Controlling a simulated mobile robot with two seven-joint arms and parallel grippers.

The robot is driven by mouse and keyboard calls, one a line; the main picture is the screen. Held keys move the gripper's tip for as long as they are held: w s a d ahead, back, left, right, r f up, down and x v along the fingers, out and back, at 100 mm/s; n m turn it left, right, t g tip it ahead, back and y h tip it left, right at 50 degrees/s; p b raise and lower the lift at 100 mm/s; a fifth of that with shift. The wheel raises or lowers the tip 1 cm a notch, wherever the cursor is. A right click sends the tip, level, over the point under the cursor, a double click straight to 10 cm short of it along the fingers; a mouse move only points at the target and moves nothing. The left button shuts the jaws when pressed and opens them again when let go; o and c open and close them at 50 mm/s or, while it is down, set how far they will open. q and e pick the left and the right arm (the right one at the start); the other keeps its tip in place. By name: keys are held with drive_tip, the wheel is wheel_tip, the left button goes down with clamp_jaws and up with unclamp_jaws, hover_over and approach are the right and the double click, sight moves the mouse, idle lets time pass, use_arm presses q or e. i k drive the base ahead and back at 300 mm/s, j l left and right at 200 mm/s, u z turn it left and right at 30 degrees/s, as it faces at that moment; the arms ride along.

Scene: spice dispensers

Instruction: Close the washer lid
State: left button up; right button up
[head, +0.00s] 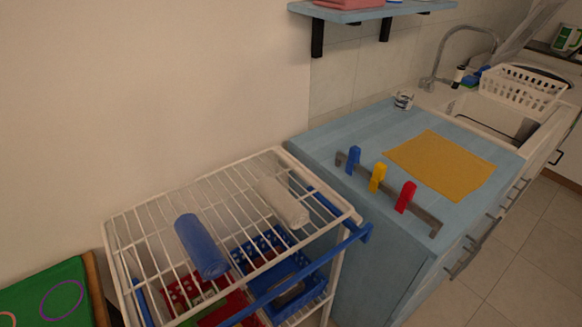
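No washer and no washer lid can be made out in the head view. Neither of my grippers is in view, so I cannot see whether they are open or shut.
A white wire rack (145,213) holds a blue roll (201,247) and a pale roll (282,203). Right of it is a blue counter (335,130) with a yellow mat (440,165) and a bar with coloured clips (377,177). A green board (45,295) is at lower left. Floor (510,270) shows clear at right.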

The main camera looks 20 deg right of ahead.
sight(548, 12)
drive_tip(key=l+z, duration=0.15)
drive_tip(key=z, duration=0.2)
drive_tip(key=l+z, duration=0.2)
drive_tip(key=z, duration=0.2)
drive_tip(key=i+l+z, duration=0.15)
drive_tip(key=l, duration=0.35)
drive_tip(key=i+l+z, duration=0.2)
drive_tip(key=l, duration=0.3)
drive_tip(key=i+l+z, duration=0.15)
drive_tip(key=l, duration=0.3)
drive_tip(key=i+l+z, duration=0.15)
drive_tip(key=i+l, duration=0.5)
drive_tip(key=l, duration=0.15)
drive_tip(key=i+l, duration=0.3)
drive_tip(key=l, duration=0.2)
drive_tip(key=i+l, duration=0.25)
drive_tip(key=l, duration=0.2)
drive_tip(key=i+l, duration=0.3)
drive_tip(key=l, duration=0.15)
drive_tip(key=z, duration=0.05)
